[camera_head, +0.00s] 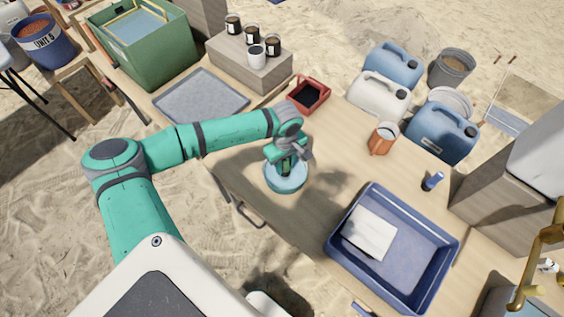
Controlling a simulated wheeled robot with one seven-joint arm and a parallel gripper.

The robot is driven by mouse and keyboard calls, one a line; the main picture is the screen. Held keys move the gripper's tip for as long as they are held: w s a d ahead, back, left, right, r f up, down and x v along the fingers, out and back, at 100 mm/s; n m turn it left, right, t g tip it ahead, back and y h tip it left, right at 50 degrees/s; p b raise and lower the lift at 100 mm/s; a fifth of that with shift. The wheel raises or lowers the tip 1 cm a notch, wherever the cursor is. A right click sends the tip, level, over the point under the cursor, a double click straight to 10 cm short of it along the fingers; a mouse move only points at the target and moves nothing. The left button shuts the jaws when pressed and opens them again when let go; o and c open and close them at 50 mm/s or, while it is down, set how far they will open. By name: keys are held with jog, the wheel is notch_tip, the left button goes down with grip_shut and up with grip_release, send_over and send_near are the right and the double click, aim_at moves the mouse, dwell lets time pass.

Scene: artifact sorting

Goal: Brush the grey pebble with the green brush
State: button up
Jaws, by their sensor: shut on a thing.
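My gripper (287,165) points down over a round teal bowl (298,184) near the table's left edge. It is shut on a dark green thing, which seems to be the green brush; the fingers and wrist hide most of it. Its lower end is in or just above the bowl; I cannot tell whether it touches anything there. I cannot make out the grey pebble; the bowl's inside is largely hidden by my gripper.
A small red tray (320,101) stands behind the bowl, a grey tray (201,97) further left. A blue crate (443,243) holding a white sheet is at right. An orange jug (378,144) and a small blue object (432,181) stand behind it. Bare tabletop lies between bowl and crate.

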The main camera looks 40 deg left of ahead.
jog(key=shift+d, duration=0.15)
jog(key=shift+s, duration=0.1)
dwell(0.3)
jog(key=shift+w+f, duration=0.2)
jog(key=shift+f, duration=0.1)
jog(key=shift+a, duration=0.2)
jog(key=shift+s+f, duration=0.1)
jog(key=shift+s, duration=0.05)
jog(key=shift+d+f, duration=0.15)
dwell(0.3)
